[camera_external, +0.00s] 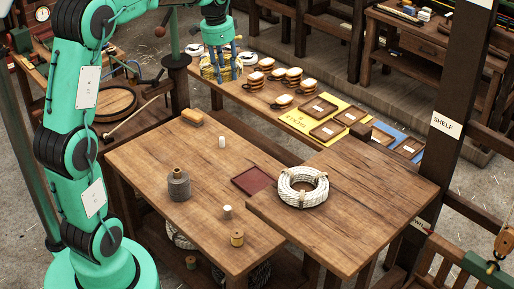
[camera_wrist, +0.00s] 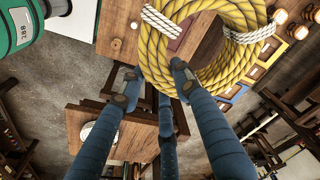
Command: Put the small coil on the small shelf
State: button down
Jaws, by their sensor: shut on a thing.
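A yellow rope coil with white ties hangs in my gripper (camera_external: 222,62) at the back, above the far left end of the long back bench. The yellow coil (camera_external: 208,72) is partly hidden behind my blue fingers. In the wrist view the yellow coil (camera_wrist: 213,62) fills the upper middle, and the fingertips of my gripper (camera_wrist: 155,78) are closed at its near left side. A white coil (camera_external: 303,188) lies on the raised right part of the front table. A post at the right carries a sign reading SHELF (camera_external: 446,125).
The front table (camera_external: 150,160) holds a grey bottle (camera_external: 178,184), spools and a dark red mat (camera_external: 257,180). Several striped bundles (camera_external: 280,78) and wooden trays (camera_external: 328,130) stand on the back bench. A white coil (camera_external: 180,236) lies under the front table.

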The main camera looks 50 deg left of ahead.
jog(key=w+d+m+p, duration=0.1)
jog(key=d+m+p, duration=0.55)
jog(key=d, duration=2.75)
jog(key=s+d+m+p, duration=0.2)
jog(key=s+d+p, duration=0.35)
jog(key=d, duration=0.75)
jog(key=s+d+m+p, duration=0.1)
jog(key=s+d+p, duration=0.2)
jog(key=s+d, duration=0.75)
jog(key=w+d+f, duration=0.1)
jog(key=d+f, duration=0.2)
jog(key=f, duration=0.1)
jog(key=shift+w+d+f+g+h, duration=0.2)
jog(key=shift+w+f+g+h, duration=0.2)
jog(key=shift+m, duration=0.25)
jog(key=shift+f, duration=3.1)
